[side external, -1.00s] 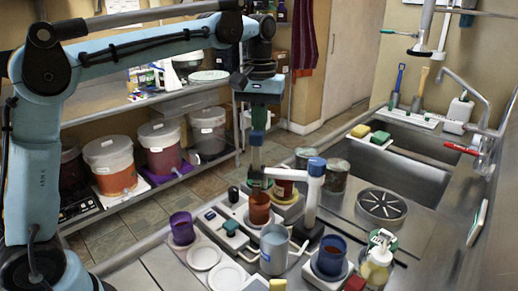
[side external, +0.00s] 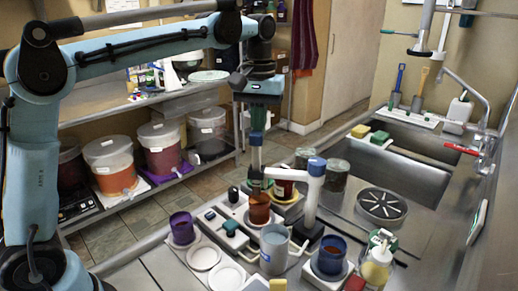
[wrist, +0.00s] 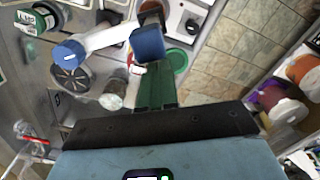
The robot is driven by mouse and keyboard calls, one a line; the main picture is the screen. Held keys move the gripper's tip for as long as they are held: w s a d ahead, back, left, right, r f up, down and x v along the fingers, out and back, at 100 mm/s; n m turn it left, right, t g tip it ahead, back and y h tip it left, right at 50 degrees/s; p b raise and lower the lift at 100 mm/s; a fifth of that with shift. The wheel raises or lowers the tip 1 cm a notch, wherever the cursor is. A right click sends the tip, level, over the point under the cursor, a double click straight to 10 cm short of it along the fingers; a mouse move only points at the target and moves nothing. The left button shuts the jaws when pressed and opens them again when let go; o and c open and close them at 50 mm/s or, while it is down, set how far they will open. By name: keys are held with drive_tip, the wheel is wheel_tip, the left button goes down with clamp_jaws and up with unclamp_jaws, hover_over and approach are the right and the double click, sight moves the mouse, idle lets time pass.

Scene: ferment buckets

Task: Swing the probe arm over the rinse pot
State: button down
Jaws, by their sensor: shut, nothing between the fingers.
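The probe arm is a white bar (side external: 291,173) running left from a blue-capped white post (side external: 316,167) on the bench. It also shows in the wrist view (wrist: 108,40), with the blue cap at its left end. My gripper (side external: 257,140) is shut and empty, pointing down at the bar's left end. In the wrist view its green fingers (wrist: 155,85) reach a blue block (wrist: 147,42) beside the bar's end; I cannot tell whether they touch. A copper-coloured cup (side external: 259,208) stands below. A grey two-handled pot (side external: 273,250) stands in front; which vessel is the rinse pot is unclear.
A purple cup (side external: 182,228), white discs (side external: 203,256) and a dark blue cup (side external: 329,256) crowd the bench. A pump bottle (side external: 377,265) stands at right. A round drain (side external: 381,204) and a sink (side external: 400,165) lie beyond. Ferment buckets (side external: 109,165) stand on a lower shelf.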

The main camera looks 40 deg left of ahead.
sight(254, 131)
drive_tip(key=shift+s+d, duration=0.3)
drive_tip(key=shift+s, duration=0.4)
drive_tip(key=shift+s+d, duration=0.3)
drive_tip(key=shift+s, duration=0.35)
drive_tip(key=shift+d, duration=0.1)
drive_tip(key=shift+s+d, duration=0.95)
drive_tip(key=shift+s, duration=0.3)
drive_tip(key=s+d, duration=0.2)
drive_tip(key=shift+d, duration=0.3)
